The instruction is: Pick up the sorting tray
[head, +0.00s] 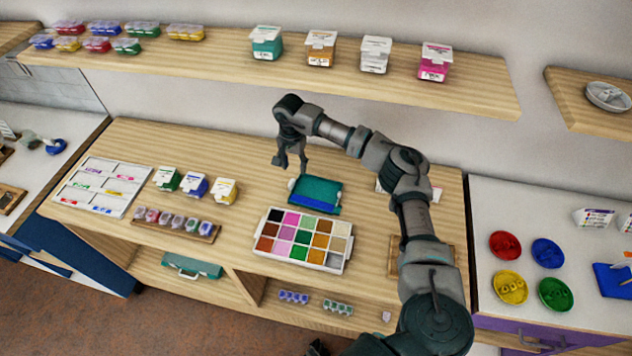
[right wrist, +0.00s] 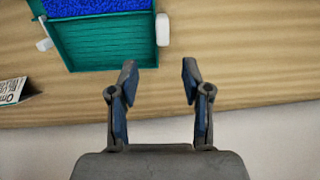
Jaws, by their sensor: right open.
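The sorting tray appears to be the teal tray (head: 320,189) with a blue section along its front, lying flat on the wooden table behind a white compartment box. The right wrist view shows its ridged teal part (right wrist: 105,42), the blue section and a white tab on each side. My right gripper (head: 291,165) is above the table by the tray's back left. In the right wrist view the gripper's fingers (right wrist: 158,72) are spread and empty, with the tray's edge just beyond the fingertips.
The white compartment box (head: 262,250) with coloured squares stands in front of the tray. Several small tubs, including a yellow one (head: 224,190), stand left. A wall shelf (head: 210,62) with tubs overhangs the back. My right arm covers the table's right part.

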